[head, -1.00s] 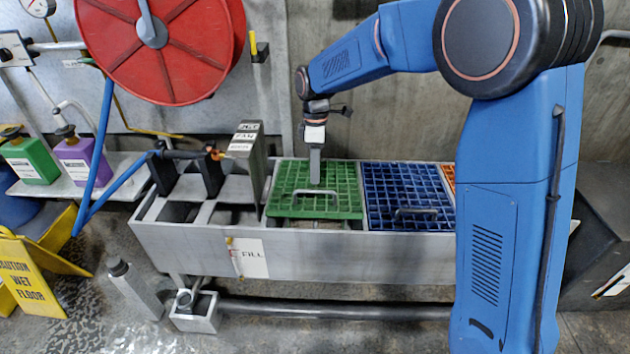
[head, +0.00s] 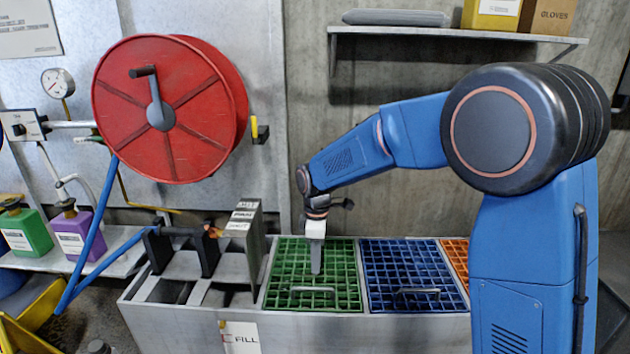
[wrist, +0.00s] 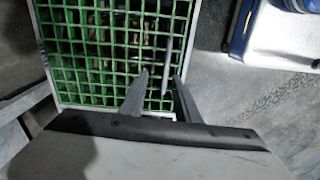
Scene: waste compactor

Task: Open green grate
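The green grate (head: 285,262) lies flat in the top of the grey metal trough, level with the blue grate beside it. Its grey bar handle (head: 297,290) is near its front edge. The green grate also fills the top left of the wrist view (wrist: 85,60), where the handle (wrist: 168,65) runs up and down. My gripper (head: 316,271) points down over the grate, just behind the handle in the head view. In the wrist view my gripper's fingers (wrist: 161,75) are apart with nothing clamped between them. I cannot tell whether a finger touches the handle.
The blue grate (head: 418,270) and an orange grate (head: 458,255) lie to the right on the trough (head: 290,327). An upright grey labelled block (head: 240,235) stands close to the left. A red hose reel (head: 170,110) hangs behind left. A shelf (head: 455,35) is above.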

